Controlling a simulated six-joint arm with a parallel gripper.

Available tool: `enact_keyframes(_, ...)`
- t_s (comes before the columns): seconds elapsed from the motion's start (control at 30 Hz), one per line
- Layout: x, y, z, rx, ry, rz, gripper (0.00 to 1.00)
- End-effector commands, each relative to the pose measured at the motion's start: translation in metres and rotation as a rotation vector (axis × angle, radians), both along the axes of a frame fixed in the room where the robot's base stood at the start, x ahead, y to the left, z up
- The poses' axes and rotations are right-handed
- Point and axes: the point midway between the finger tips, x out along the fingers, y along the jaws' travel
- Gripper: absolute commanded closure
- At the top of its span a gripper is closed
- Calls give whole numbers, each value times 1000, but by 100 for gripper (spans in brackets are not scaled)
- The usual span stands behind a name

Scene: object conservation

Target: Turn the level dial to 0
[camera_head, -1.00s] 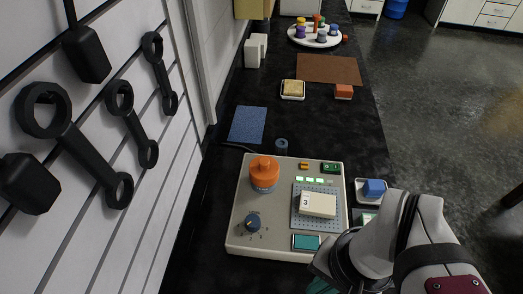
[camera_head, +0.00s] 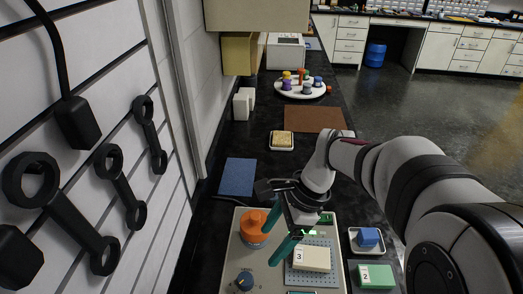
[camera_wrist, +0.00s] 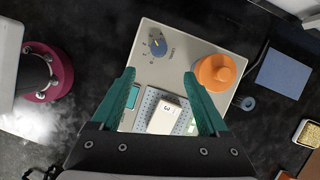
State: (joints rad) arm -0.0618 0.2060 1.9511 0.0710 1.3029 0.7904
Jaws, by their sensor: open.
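The level dial is a small dark blue knob with a ring of marks on a cream console. It shows in the head view (camera_head: 244,281) near the bottom edge and in the wrist view (camera_wrist: 157,44) beyond my fingertips. An orange knob (camera_head: 253,228) stands on the console left of my fingers.
A cream block marked 3 (camera_head: 312,259) lies on the perforated plate (camera_head: 325,281). A green block marked 2 (camera_head: 376,276) and a blue block (camera_head: 368,237) in a white dish lie to the right. A blue mat (camera_head: 237,177) and a sponge dish (camera_head: 282,141) lie farther back.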

Motion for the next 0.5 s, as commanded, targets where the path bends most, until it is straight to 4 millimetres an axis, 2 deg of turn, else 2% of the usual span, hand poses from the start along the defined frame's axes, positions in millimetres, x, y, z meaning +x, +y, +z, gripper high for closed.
enact_keyframes(0.3, -12, 33, -85, -3, 7, 6, 22)
enact_keyframes(0.5, -16, 48, -122, -2, 3, 5, 22)
